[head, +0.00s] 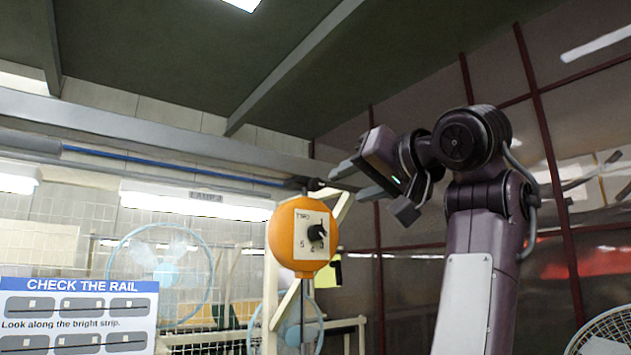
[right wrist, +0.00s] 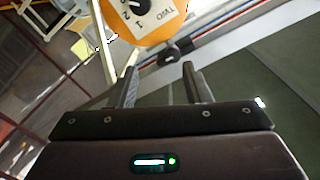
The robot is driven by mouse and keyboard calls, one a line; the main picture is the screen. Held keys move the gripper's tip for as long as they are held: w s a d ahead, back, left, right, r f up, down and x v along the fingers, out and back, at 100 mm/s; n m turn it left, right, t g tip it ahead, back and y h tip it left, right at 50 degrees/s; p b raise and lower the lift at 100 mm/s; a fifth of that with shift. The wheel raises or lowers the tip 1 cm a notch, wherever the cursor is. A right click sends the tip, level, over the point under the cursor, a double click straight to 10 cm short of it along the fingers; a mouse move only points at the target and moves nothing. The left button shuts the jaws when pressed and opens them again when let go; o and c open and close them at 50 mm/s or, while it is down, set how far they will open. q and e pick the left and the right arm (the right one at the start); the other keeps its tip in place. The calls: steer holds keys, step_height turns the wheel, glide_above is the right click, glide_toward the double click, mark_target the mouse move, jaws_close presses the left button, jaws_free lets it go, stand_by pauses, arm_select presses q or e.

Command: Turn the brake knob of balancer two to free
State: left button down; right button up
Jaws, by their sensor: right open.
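The balancer is a round orange body (head: 283,243) hanging below the overhead rail, with a pale dial plate (head: 305,250) on its face. A black knob (head: 316,232) sits on the plate among small numbers; its exact setting is too small to tell. In the right wrist view the plate (right wrist: 158,18) reads TWO, and the knob (right wrist: 138,5) is cut by the top edge. My right gripper (head: 346,183) is open and empty, above and to the right of the balancer, apart from it. It also shows in the right wrist view (right wrist: 160,82). My left gripper is out of view.
A rail with a blue line (head: 170,163) runs behind the balancer's top. A sign reading CHECK THE RAIL (head: 80,318) stands lower left. A fan (head: 160,275) stands behind, and another (head: 603,335) is at lower right. A yellow note (head: 329,273) hangs beside the balancer.

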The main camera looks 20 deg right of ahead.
mark_target(319, 183)
steer(key=w+a+p, duration=0.1)
steer(key=w+p, duration=0.1)
steer(key=w+a+r+p, duration=0.1)
steer(key=w, duration=0.1)
steer(key=w+r+p, duration=0.1)
steer(key=w+p, duration=0.1)
steer(key=shift+w+a+r+p, duration=0.1)
steer(key=shift+a+p, duration=0.25)
steer(key=shift+a, duration=0.05)
steer(key=shift+w+a+f, duration=0.2)
steer(key=shift+w, duration=0.15)
steer(key=shift+s+d, duration=0.1)
steer(key=shift+s, duration=0.05)
steer(key=shift+c, duration=0.8)
jaws_close()
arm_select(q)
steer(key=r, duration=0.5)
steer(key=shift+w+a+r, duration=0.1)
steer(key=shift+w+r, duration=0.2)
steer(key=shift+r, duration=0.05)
